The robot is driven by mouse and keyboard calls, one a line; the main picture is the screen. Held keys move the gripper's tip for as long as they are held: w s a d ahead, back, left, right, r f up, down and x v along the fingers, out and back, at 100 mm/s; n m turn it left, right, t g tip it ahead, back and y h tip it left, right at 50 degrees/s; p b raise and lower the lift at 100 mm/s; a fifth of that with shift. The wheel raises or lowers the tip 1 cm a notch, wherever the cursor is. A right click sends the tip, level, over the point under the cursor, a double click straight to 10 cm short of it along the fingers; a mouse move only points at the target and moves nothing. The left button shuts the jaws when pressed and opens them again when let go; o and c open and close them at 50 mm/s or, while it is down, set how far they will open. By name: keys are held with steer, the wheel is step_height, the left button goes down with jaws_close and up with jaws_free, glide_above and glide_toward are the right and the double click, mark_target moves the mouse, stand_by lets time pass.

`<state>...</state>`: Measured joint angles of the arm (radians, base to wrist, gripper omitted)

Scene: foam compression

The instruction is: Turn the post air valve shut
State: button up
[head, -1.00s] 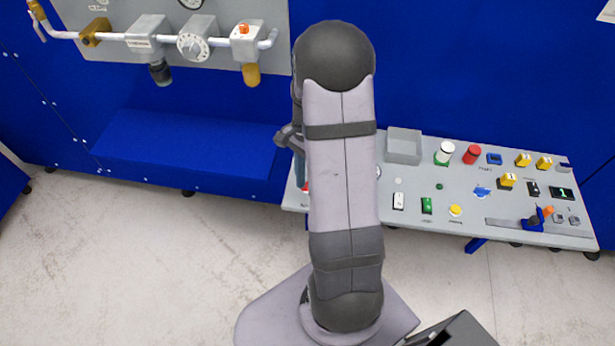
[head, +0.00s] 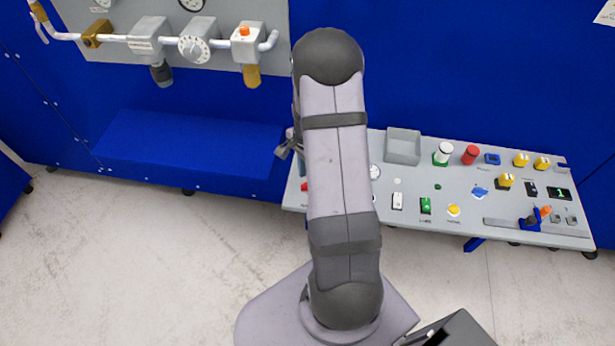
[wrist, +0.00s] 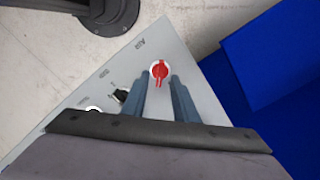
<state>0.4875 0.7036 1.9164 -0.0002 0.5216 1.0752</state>
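The air valve is a red knob (wrist: 159,70) on a light round base, next to the lettering "AIR" on the grey panel, in the wrist view. A small piece of the red knob (head: 304,186) shows at the panel's left edge in the head view, mostly hidden by my arm. My gripper (wrist: 160,78) is open, with its two fingers apart and pointing toward the knob. The knob appears in line with the gap between the fingertips; I cannot tell how high above it they are. In the head view only a dark part of my gripper (head: 285,148) shows left of my arm.
A black knob (wrist: 119,95) sits beside the valve. A blue ledge (head: 190,150) lies left of the panel. Pipes with a regulator (head: 196,42) are on the back wall.

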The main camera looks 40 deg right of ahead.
steer(key=shift+f, duration=1.3)
steer(key=shift+c, duration=0.4)
jaws_close()
steer(key=shift+n, duration=0.4)
steer(key=n, duration=0.3)
steer(key=n+b, duration=0.1)
steer(key=n, duration=0.4)
steer(key=shift+o, duration=0.4)
jaws_free()
